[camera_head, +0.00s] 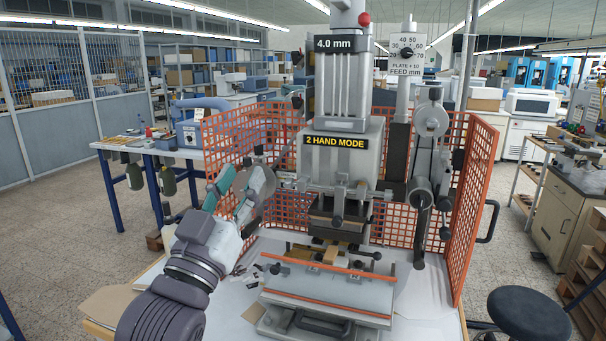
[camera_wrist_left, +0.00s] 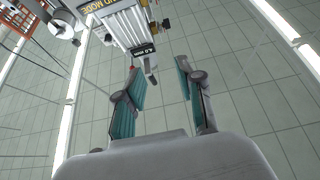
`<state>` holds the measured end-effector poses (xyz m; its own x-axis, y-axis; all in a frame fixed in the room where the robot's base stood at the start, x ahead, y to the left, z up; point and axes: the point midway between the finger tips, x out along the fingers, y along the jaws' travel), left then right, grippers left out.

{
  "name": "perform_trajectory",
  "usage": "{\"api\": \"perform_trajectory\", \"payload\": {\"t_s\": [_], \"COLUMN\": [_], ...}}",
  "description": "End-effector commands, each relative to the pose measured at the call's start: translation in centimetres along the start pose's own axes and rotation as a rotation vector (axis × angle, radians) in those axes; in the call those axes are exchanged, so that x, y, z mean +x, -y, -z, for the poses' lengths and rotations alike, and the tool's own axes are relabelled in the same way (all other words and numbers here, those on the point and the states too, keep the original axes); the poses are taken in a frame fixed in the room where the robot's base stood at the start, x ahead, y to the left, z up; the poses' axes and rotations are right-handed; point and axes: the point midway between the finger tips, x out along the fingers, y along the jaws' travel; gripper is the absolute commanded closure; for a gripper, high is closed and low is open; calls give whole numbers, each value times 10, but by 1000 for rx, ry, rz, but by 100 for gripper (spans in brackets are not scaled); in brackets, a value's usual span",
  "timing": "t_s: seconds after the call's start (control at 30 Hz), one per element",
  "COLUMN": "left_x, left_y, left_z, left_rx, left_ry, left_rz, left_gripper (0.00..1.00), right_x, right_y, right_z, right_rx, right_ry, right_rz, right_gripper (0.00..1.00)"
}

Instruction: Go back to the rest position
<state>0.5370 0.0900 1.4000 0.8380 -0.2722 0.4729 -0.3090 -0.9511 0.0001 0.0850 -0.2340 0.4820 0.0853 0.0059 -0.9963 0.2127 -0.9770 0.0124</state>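My left gripper (camera_head: 232,188) is raised at the left of the stamping press (camera_head: 340,155), in front of the orange mesh guard. In the left wrist view the two teal-padded fingers (camera_wrist_left: 158,82) stand apart with nothing between them. The fingers point up toward the ceiling, and the top of the press (camera_wrist_left: 128,22) shows beyond them. The press carries a "2 HAND MODE" label and a "4.0 mm" label. My right gripper is in neither view.
An orange mesh guard (camera_head: 478,190) surrounds the press. A plate fixture (camera_head: 330,288) with orange strips sits on the white table in front. A black stool (camera_head: 530,312) stands at the right. A blue-legged table (camera_head: 160,145) stands behind left. Open floor (camera_head: 60,230) lies at the left.

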Motion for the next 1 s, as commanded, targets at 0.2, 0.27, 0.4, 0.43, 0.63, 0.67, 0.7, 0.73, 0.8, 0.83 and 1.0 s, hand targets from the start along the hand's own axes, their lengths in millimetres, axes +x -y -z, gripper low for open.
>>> {"api": "perform_trajectory", "payload": {"t_s": [0.2,0.27,0.4,0.43,0.63,0.67,0.7,0.73,0.8,0.83,1.0], "left_x": [-11,-15,-27,-30,-66,-74,-85,-95,-123,-138,-248], "left_y": [7,9,15,17,28,30,32,34,38,40,44], "left_z": [-29,-37,-62,-69,-124,-134,-148,-158,-187,-200,-267], "left_rx": [-1,-2,-4,-4,-6,-7,-7,-8,-7,-8,-11], "left_ry": [87,112,190,212,394,428,478,518,629,686,1045], "left_rz": [24,30,49,55,93,100,109,116,134,141,178], "left_gripper": [62,62,62,62,62,62,62,62,62,62,62], "right_x": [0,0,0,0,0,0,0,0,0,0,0], "right_y": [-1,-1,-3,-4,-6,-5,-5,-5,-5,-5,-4], "right_z": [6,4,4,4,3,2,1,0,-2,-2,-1], "right_rx": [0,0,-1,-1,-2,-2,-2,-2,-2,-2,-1], "right_ry": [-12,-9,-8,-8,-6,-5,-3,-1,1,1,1], "right_rz": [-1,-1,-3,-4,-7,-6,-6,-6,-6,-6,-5], "right_gripper": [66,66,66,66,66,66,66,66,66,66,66]}}
